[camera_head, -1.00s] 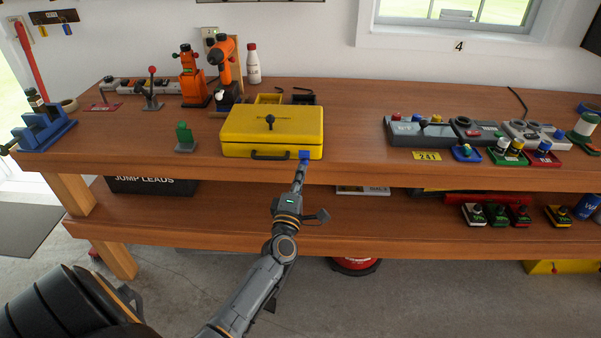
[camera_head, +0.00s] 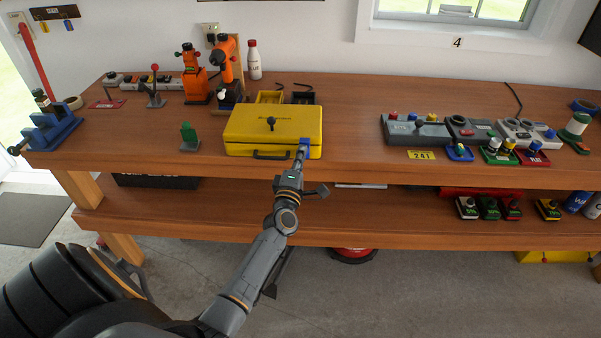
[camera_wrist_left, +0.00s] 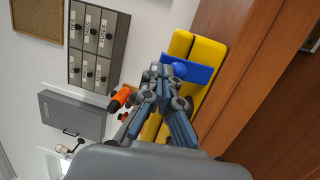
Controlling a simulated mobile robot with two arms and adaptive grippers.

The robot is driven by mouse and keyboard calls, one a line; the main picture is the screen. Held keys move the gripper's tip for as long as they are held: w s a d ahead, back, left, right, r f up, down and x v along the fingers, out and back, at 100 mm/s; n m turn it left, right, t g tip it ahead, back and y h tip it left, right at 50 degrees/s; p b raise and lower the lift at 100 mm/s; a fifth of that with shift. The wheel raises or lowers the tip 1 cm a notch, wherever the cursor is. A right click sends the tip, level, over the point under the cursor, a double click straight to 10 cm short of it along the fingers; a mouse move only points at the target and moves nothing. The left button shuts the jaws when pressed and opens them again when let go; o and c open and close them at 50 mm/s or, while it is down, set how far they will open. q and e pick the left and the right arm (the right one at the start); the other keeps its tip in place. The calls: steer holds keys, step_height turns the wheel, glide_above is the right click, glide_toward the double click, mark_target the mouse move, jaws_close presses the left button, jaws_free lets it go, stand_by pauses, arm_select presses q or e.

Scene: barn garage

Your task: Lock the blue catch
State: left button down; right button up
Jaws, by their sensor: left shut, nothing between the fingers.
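The blue catch (camera_head: 304,142) is at the right end of the front of a closed yellow case (camera_head: 262,137) on the workbench. It shows high on the front, near the lid's edge. In the left wrist view the catch (camera_wrist_left: 198,73) is a blue plate with a rounded knob across the yellow case (camera_wrist_left: 207,50). My left gripper (camera_head: 301,154) is shut and empty, with its tips at the catch, apparently touching it. The fingers (camera_wrist_left: 170,78) hide part of the catch in the wrist view. My right gripper is not in view.
The case's dark handle (camera_head: 272,156) is left of the catch. A green piece (camera_head: 189,135) stands left of the case. An orange drill (camera_head: 229,58) and small bins (camera_head: 270,97) are behind it. Bare bench lies to the right, before the grey module panels (camera_head: 417,131).

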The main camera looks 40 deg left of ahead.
arm_select(q)
steer(key=shift+w+a+r, duration=0.1)
steer(key=shift+w+a, duration=0.05)
steer(key=v, duration=1.2)
stand_by(0.3)
